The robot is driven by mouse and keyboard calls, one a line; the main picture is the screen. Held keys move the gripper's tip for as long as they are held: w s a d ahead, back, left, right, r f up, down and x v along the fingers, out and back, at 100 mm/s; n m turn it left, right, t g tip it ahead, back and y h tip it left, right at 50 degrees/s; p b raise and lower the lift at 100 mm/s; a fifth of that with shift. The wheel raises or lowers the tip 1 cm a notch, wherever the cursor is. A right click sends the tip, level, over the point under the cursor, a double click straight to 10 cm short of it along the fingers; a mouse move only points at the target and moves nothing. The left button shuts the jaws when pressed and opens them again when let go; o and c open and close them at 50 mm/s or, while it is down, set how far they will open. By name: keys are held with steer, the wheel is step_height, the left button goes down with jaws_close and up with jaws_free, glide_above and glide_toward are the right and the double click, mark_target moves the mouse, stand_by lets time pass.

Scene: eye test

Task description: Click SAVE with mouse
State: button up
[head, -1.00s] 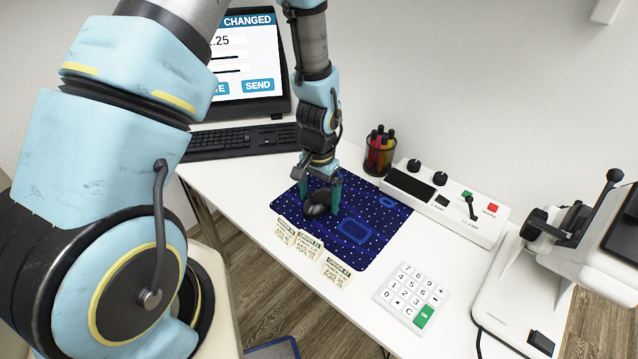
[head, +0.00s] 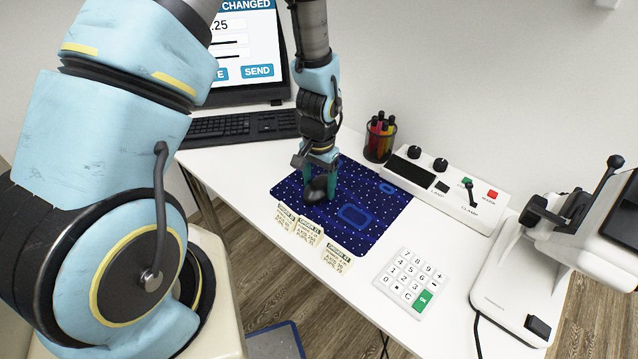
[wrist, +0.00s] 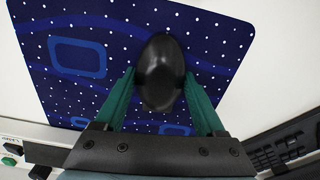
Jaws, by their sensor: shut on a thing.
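The black mouse (head: 317,190) sits on the dark blue dotted mat (head: 378,212), on its left part. My gripper (head: 320,180) is shut on the mouse from above. In the wrist view the mouse (wrist: 162,62) lies between the green fingers (wrist: 160,98), which press against its sides. My arm hides the screen's left part. I see no SAVE button and no pointer in the visible part.
A keyboard (head: 240,126) lies before the monitor. A pen cup (head: 379,140) and a control box (head: 450,187) stand behind the mat. A keypad (head: 408,280) and a white machine (head: 520,290) are to the right.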

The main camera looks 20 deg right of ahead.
mark_target(319, 184)
steer(key=c, duration=0.3)
steer(key=o, duration=1.4)
step_height(319, 184, up, 11)
steer(key=b, duration=0.2)
steer(key=shift+f, duration=0.1)
steer(key=a+r+n, duration=0.5)
steer(key=a, duration=0.8)
steer(key=a+r+n+t, duration=0.1)
steer(key=a+r+n, duration=0.3)
steer(key=a, duration=0.9)
steer(key=shift+w+r+n+t, duration=0.3)
steer(key=shift+r+n, duration=0.1)
steer(key=shift+r, duration=0.05)
